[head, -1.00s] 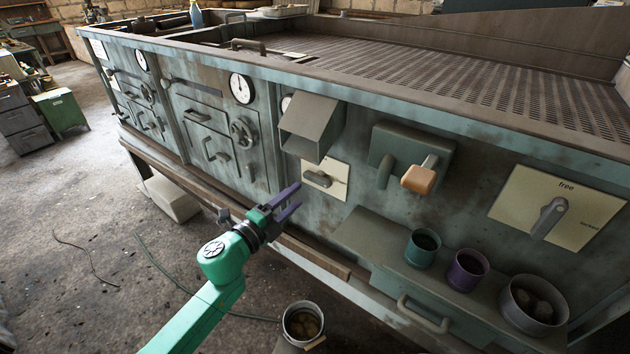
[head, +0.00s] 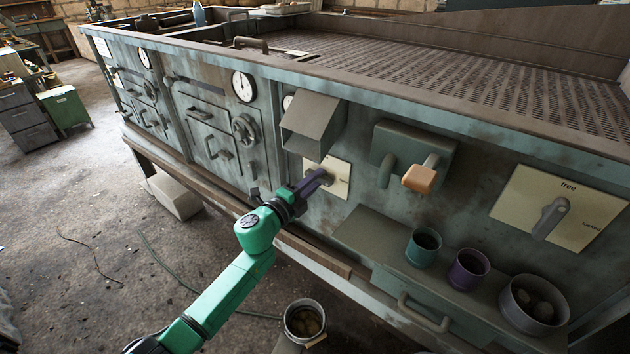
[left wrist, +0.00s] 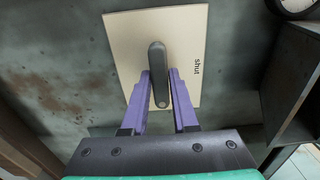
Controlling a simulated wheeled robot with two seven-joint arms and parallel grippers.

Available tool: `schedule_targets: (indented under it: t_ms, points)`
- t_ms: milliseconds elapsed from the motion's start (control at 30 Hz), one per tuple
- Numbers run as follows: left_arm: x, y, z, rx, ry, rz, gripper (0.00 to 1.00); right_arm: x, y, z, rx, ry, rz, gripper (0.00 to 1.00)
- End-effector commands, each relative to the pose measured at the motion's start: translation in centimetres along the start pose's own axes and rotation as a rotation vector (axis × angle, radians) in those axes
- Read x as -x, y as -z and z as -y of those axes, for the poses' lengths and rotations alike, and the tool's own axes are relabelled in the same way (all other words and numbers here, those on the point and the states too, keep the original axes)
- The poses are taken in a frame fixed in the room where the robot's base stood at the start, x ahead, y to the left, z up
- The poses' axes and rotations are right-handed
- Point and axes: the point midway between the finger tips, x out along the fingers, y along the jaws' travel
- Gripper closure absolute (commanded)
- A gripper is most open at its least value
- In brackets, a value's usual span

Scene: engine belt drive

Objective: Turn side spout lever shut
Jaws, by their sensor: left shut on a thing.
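The side spout lever is a dark grey handle (left wrist: 157,58) on a cream plate (left wrist: 124,42) on the panel's front. The plate also shows in the head view (head: 341,188), below a boxy spout (head: 312,125). The word "shut" is printed sideways near the plate's right edge in the left wrist view. My left gripper (head: 321,179), with purple fingers, is shut on the lever, one finger on each side. In the head view the fingers hide most of the lever. My right gripper is not in view.
To the right are an orange-handled tap (head: 419,179) and another lever (head: 550,218) on a plate marked "free". A ledge below holds a teal cup (head: 423,247), a purple cup (head: 468,270) and a bowl (head: 533,305). A bucket (head: 304,321) stands in front.

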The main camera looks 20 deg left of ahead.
Motion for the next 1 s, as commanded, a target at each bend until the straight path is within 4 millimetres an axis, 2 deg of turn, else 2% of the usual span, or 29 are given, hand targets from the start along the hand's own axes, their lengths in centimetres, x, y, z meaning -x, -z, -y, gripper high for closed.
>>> schedule_targets:
  t_ms: [367, 1000]
  points:
    - [0.0, 0.0, 0.2, 0.116, -0.001, 0.0, 1.0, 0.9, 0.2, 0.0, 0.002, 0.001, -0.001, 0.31]
    - [0.0, 0.0, 0.3, 0.682, -0.002, 0.001, 1.0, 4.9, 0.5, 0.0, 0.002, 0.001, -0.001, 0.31]
